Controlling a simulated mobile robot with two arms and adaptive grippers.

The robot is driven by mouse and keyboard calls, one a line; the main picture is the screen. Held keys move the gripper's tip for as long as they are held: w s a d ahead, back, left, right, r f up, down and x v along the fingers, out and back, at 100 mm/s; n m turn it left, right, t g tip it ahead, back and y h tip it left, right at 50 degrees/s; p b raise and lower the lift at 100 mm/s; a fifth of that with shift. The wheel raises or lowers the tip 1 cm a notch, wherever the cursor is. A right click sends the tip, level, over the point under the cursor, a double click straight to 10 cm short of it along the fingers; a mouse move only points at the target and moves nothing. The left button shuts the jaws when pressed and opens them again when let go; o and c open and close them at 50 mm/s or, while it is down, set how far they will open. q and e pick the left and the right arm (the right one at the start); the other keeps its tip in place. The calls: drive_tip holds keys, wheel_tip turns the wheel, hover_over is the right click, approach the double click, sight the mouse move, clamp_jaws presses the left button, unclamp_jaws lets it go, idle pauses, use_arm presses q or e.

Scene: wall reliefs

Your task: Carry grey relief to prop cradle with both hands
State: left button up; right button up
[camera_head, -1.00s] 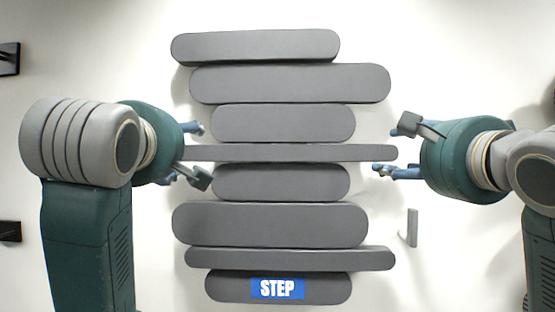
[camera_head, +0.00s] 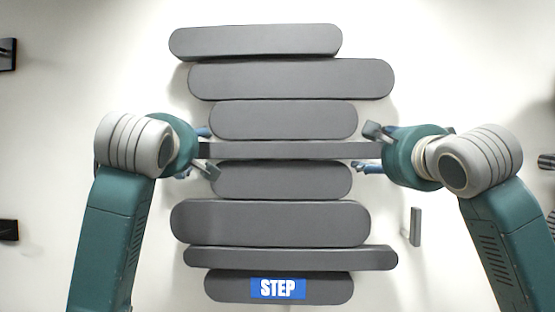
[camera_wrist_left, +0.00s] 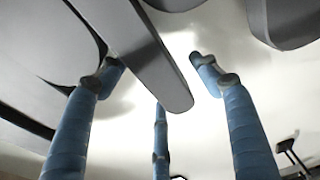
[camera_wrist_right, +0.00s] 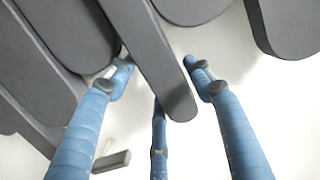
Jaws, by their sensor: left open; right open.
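The grey relief (camera_head: 270,224) is a stack of rounded grey slats of varied length on a pale wall, with a blue STEP label (camera_head: 277,289) on the lowest slat. My left gripper (camera_head: 211,152) is open at the left end of the thin middle slat. My right gripper (camera_head: 365,149) is open at its right end. In the left wrist view the slat end (camera_wrist_left: 165,80) lies between spread blue fingers. The right wrist view shows the other slat end (camera_wrist_right: 165,80) between spread fingers. Contact cannot be told. I cannot identify a prop cradle.
A small grey bracket (camera_head: 415,227) sticks out of the wall right of the relief. Black brackets stand at the left edge, one high (camera_head: 7,54) and one low (camera_head: 8,230). More dark fixtures are at the right edge (camera_head: 547,163). The wall around the relief is mostly bare.

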use_arm(q)
drive_tip(key=shift+s, duration=0.15)
drive_tip(key=c, duration=1.1)
use_arm(e)
drive_tip(key=shift+s, duration=0.15)
drive_tip(key=c, duration=1.1)
use_arm(q)
clamp_jaws()
use_arm(e)
clamp_jaws()
